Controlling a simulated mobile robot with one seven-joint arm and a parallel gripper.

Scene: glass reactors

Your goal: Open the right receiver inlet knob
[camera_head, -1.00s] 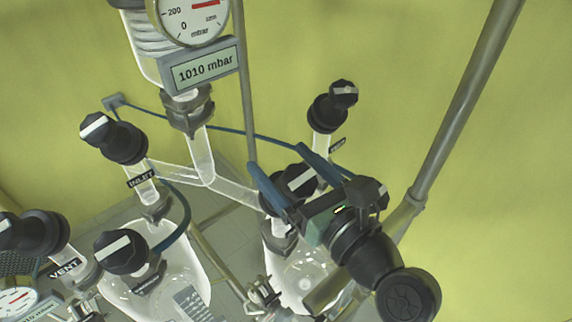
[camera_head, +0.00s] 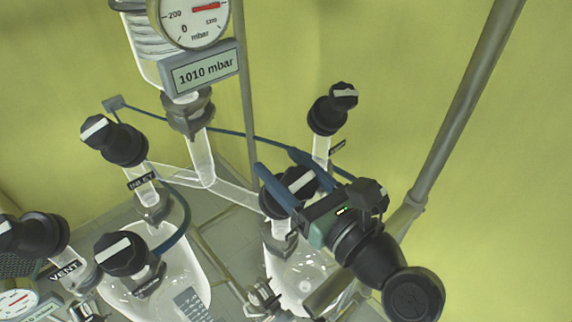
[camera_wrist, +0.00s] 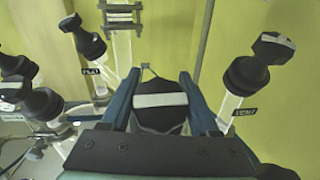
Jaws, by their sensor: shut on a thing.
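The right receiver inlet knob (camera_head: 302,182) is black with a white bar across its top. It sits above the right glass receiver (camera_head: 290,268), at the end of a slanting glass tube. In the wrist view the knob (camera_wrist: 160,100) lies between the fingers, its white bar running crosswise from finger to finger. My gripper (camera_head: 277,162) has blue fingers, one on each side of the knob, and is shut on it. In the wrist view the fingers (camera_wrist: 160,76) press against its sides.
A black vent knob (camera_head: 328,110) stands just behind my gripper. The left receiver has an inlet knob (camera_head: 115,140) and another black knob (camera_head: 122,254). A gauge with a 1010 mbar display (camera_head: 200,70) hangs above. A metal pole (camera_head: 460,110) slants at right.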

